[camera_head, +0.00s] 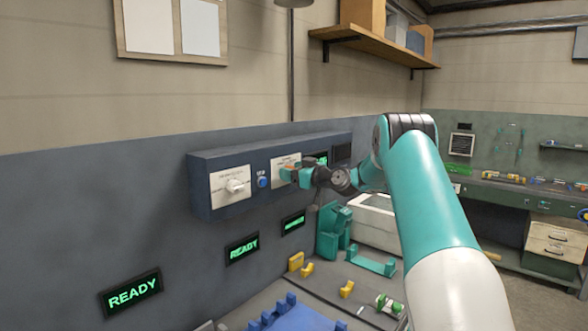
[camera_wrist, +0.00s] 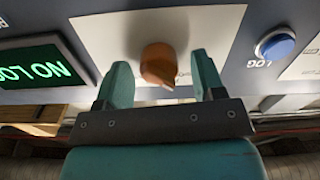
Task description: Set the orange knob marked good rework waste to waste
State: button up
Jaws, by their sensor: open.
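The orange knob (camera_wrist: 158,65) sits on a white plate (camera_wrist: 190,28) on the blue-grey panel box. In the wrist view its pointed end is toward the lower right; the lettering around it cannot be read. My gripper (camera_wrist: 160,80) is open, with one teal finger on each side of the knob and gaps between fingers and knob. In the head view my gripper (camera_head: 288,174) is at the panel's second white plate (camera_head: 281,164) and hides most of the knob.
A white knob (camera_head: 236,186) and a blue button (camera_head: 262,182) are on the same panel box (camera_head: 200,185), left of my gripper. A display reading NO LO, cut short by the frame (camera_wrist: 40,68), is beside the plate. Green READY displays (camera_head: 132,293) are on the wall below. Yellow and teal holders (camera_head: 372,262) stand on the bench.

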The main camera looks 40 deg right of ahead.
jog(key=c, duration=0.9)
jog(key=shift+c, duration=0.2)
jog(key=shift+f+m+b, duration=0.1)
jog(key=shift+m+b, duration=0.2)
jog(key=shift+b, duration=0.15)
jog(key=m+b, duration=0.2)
jog(key=shift+d+f+m, duration=0.1)
jog(key=shift+m, duration=0.3)
jog(key=m+b, duration=0.1)
jog(key=m, duration=0.3)
jog(key=shift+m+b, duration=0.3)
jog(key=shift+b, duration=0.05)
jog(key=m, duration=0.5)
jog(key=shift+d, duration=0.15)
jog(key=shift+m+p, duration=0.95)
jog(key=shift+m, duration=1.45)
